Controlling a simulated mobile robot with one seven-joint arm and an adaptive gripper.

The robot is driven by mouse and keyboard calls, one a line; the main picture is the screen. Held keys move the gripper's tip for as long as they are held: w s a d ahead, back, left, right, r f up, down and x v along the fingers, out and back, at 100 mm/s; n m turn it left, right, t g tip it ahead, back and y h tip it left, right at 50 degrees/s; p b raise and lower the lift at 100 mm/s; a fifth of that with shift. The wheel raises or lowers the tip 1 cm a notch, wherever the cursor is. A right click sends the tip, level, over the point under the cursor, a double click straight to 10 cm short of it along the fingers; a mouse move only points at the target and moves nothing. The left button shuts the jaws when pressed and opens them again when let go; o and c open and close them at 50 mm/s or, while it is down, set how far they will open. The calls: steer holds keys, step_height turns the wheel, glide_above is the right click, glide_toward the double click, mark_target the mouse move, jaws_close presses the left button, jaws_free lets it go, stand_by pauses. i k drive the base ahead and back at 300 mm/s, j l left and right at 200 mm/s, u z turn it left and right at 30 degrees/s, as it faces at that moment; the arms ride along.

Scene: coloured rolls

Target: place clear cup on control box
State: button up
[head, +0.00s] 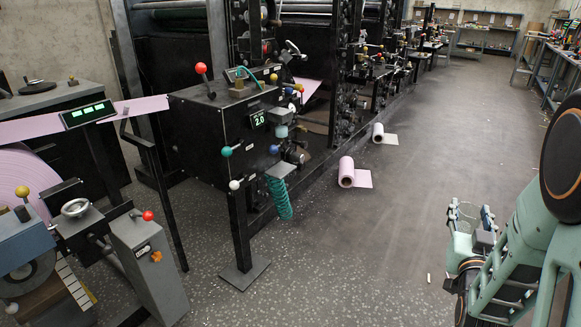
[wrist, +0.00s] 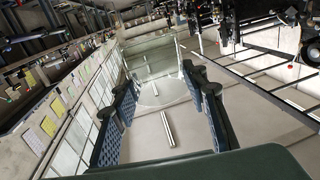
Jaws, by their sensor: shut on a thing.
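My gripper (head: 470,226) is at the right of the head view, above the floor and well apart from the machines. It is shut on a clear cup (head: 463,213). In the wrist view the see-through cup (wrist: 152,66) shows between the two blue-padded fingers of my gripper (wrist: 160,82), and its edges are hard to make out. A black control box (head: 222,130) with a green "2.0" display and coloured knobs stands on a post left of centre. A grey box (head: 148,262) with a red knob stands at the lower left. I cannot tell which box the task names.
A pink roll (head: 347,172) and a white roll (head: 378,132) lie on the floor beside the press. A teal coiled hose (head: 279,198) hangs below the black box. The floor (head: 380,240) between my gripper and the machines is clear. Workbenches (head: 552,62) line the right.

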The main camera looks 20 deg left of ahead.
mark_target(281, 169)
steer(key=i+j+u, duration=0.2)
steer(key=i, duration=0.25)
steer(key=i+u, duration=0.2)
steer(key=i, duration=0.2)
steer(key=i+j, duration=0.1)
steer(key=i, duration=0.35)
